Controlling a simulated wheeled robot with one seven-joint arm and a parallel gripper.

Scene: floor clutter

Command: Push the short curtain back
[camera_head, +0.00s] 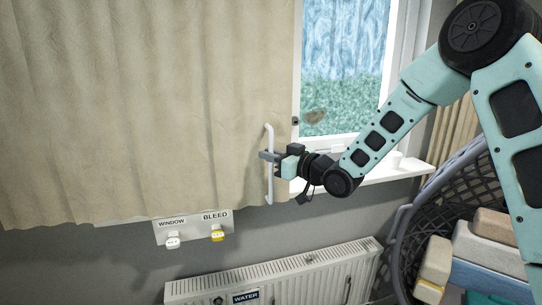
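The short beige curtain (130,110) hangs across the left and middle of the view and covers part of the window (345,70). Its right edge lies over the left part of the glass. A white vertical bar handle (269,188) stands at that edge. My gripper (267,156) reaches in from the right, and a grey finger crosses the middle of the handle. The far finger is hidden, so I cannot tell whether the fingers are closed on the bar.
A white sill (385,173) with a small white cup (395,159) runs below the window. A radiator (275,279) stands below. A panel marked WINDOW and BLEED (193,227) is on the wall. A dark mesh basket (408,228) with several blocks sits at the lower right.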

